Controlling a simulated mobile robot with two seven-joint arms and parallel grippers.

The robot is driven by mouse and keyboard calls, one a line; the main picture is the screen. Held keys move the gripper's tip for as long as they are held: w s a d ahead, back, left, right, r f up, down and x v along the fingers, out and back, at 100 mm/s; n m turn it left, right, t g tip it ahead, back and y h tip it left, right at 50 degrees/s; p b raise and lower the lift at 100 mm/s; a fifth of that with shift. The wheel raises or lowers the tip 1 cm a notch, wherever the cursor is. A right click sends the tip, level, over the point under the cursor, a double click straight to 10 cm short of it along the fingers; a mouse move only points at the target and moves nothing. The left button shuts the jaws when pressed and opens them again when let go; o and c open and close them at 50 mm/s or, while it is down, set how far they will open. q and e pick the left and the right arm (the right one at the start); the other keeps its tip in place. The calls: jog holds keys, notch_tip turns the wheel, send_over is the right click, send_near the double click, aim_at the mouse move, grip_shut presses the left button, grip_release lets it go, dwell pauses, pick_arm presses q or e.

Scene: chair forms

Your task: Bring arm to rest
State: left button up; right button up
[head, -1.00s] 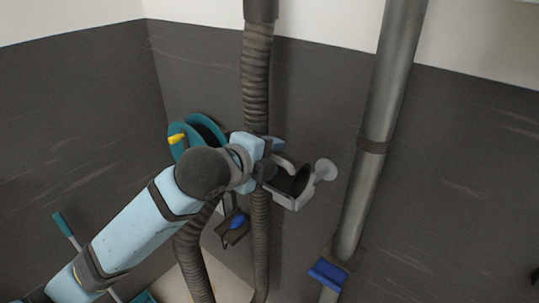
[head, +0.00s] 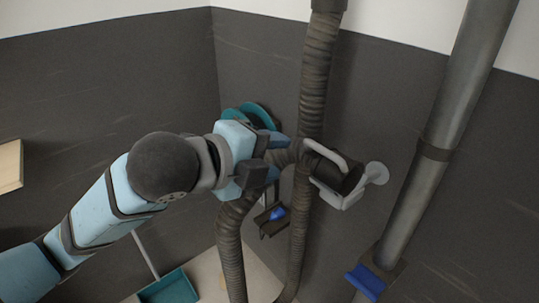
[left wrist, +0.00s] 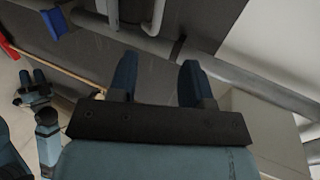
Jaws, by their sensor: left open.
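My left gripper (head: 280,160) is open and empty in the head view, with its fingers pointing right. It is just left of a grey handled fitting with a dark round end (head: 345,180), with a visible gap between them. My left arm comes in from the lower left, bent at the dark round joint. In the left wrist view the gripper (left wrist: 160,82) shows two blue fingers spread apart with nothing between them. A small blue two-pronged shape at the left of that view looks like my right gripper (left wrist: 35,92); its opening is unclear.
Ribbed hoses (head: 318,75) hang beside and behind the gripper. A metal pipe (head: 450,130) stands to the right, with a blue part (head: 366,282) near its foot. A teal reel (head: 252,113) is on the wall behind. A teal dustpan (head: 170,288) is below. Open space lies left of the arm.

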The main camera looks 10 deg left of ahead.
dwell(0.3)
pick_arm(q)
jog(key=w+a+f+n+y+p, duration=0.1)
jog(key=a+f+n, duration=0.1)
jog(key=f+n, duration=0.75)
jog(key=w+a+f+n+y+p, duration=0.15)
jog(key=f+n, duration=0.35)
jog(key=f, duration=0.9)
jog(key=s+a+f+n+y+p, duration=0.1)
jog(key=s+a+f+n, duration=0.2)
jog(key=s+f, duration=0.5)
jog(key=s+a+f+n+y+p, duration=0.1)
jog(key=s+a+f+n, duration=0.2)
jog(key=s+f, duration=0.4)
notch_tip(320, 180, down, 5)
jog(key=shift+s+r+n, duration=0.1)
jog(key=shift+s+n, duration=0.3)
jog(key=shift+n, duration=0.45)
jog(key=shift+a+y, duration=0.15)
jog(key=shift+y, duration=0.1)
